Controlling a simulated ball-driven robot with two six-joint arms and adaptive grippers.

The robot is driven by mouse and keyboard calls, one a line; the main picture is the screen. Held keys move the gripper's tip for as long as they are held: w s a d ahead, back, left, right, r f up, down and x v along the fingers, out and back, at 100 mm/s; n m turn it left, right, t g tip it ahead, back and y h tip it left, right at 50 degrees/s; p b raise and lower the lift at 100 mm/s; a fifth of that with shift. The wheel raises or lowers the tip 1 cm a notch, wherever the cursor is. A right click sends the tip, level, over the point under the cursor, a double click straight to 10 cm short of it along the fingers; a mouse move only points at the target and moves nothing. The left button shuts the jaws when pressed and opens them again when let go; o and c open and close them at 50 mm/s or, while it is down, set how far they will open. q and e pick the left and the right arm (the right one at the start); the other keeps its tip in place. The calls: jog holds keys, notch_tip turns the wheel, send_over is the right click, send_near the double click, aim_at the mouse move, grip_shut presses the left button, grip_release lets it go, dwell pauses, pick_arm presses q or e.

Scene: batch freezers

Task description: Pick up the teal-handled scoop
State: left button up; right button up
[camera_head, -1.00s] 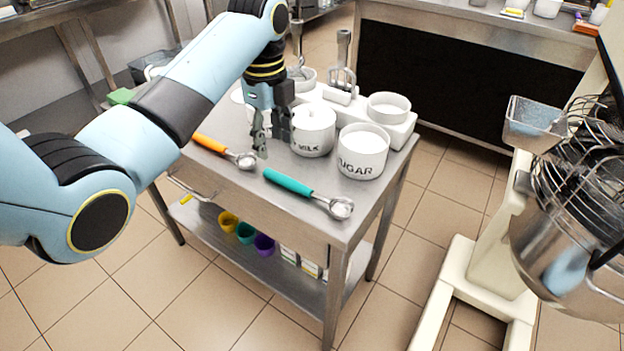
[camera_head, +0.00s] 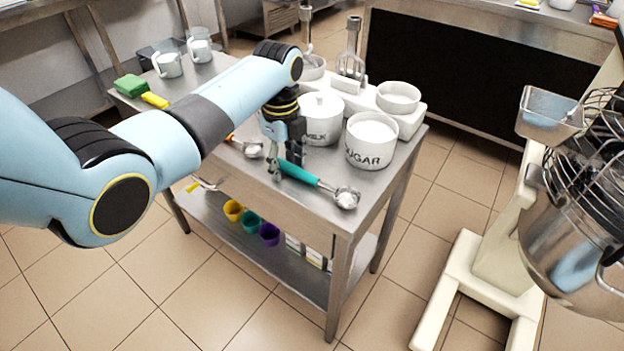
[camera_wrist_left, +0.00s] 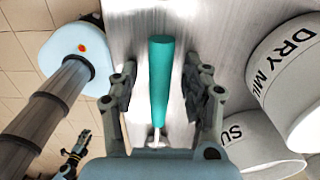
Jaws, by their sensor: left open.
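The teal-handled scoop (camera_head: 304,174) lies on the steel cart top near its front edge, its metal bowl pointing right. My left gripper (camera_head: 285,170) is over the left end of its handle. In the left wrist view the teal handle (camera_wrist_left: 160,88) runs between the two open fingers (camera_wrist_left: 162,92), with a gap on each side. The scoop's bowl is hidden below the gripper body there. My right gripper does not show clearly in the head view; a gripper-like part shows at the lower left of the wrist view.
The sugar pot (camera_head: 370,143) stands just behind the scoop, and the milk pot (camera_head: 321,120) is behind my gripper. An orange-handled scoop (camera_head: 250,148) lies to the left, partly hidden. A mixer (camera_head: 575,230) stands at the right.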

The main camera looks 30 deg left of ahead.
pick_arm(q)
grip_shut()
jog(key=shift+r, duration=0.15)
